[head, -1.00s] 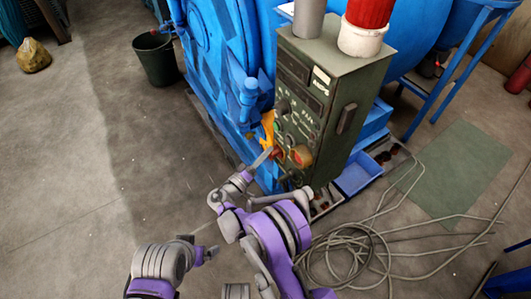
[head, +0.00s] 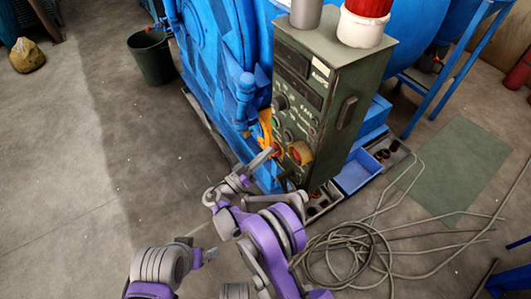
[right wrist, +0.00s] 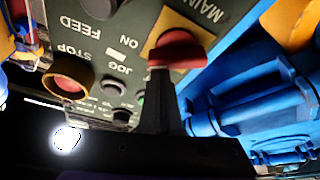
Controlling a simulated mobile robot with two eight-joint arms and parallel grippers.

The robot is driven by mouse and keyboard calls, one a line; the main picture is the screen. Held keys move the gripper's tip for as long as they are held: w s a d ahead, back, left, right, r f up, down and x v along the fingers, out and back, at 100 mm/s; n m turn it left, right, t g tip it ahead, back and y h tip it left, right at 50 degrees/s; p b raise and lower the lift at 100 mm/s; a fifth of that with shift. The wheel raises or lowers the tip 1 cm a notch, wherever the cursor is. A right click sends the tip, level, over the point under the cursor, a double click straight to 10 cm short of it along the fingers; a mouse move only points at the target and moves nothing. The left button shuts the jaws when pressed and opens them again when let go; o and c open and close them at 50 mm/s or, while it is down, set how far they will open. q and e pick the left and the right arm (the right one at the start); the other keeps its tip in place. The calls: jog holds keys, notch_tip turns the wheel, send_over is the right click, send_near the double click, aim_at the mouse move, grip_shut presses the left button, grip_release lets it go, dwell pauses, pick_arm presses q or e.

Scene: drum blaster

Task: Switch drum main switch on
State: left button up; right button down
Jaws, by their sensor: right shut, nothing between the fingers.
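The drum main switch is a red knob on a yellow plate (right wrist: 178,48), beside the lettering MAIN in the right wrist view. In the head view the switch (head: 277,149) is on the lower left of the green control box (head: 312,110), partly hidden by my right gripper. My right gripper (head: 270,152) is shut and empty, its tips right at the knob. In the right wrist view the shut fingers (right wrist: 161,75) overlap the knob's edge; I cannot tell whether they touch. My left gripper (head: 203,256) is low in the head view, away from the box; its jaws are unclear.
A red stop button with a yellow ring (right wrist: 70,76) sits beside the switch. A yellow part (head: 265,125) and the blue machine (head: 225,60) stand left of the box. Coiled hose (head: 345,250) lies on the floor at right.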

pick_arm(q)
jog(key=shift+f, duration=0.25)
pick_arm(e)
jog(key=shift+s+d+f+m, duration=0.1)
jog(key=shift+d+f+m, duration=0.05)
jog(key=shift+m, duration=0.25)
pick_arm(q)
jog(key=shift+w+f+b, duration=0.1)
jog(key=shift+f+b, duration=0.25)
jog(key=shift+b, duration=0.2)
pick_arm(e)
jog(key=shift+s+d+f, duration=0.15)
jog(key=shift+s+f, duration=0.05)
dwell(1.6)
dwell(0.4)
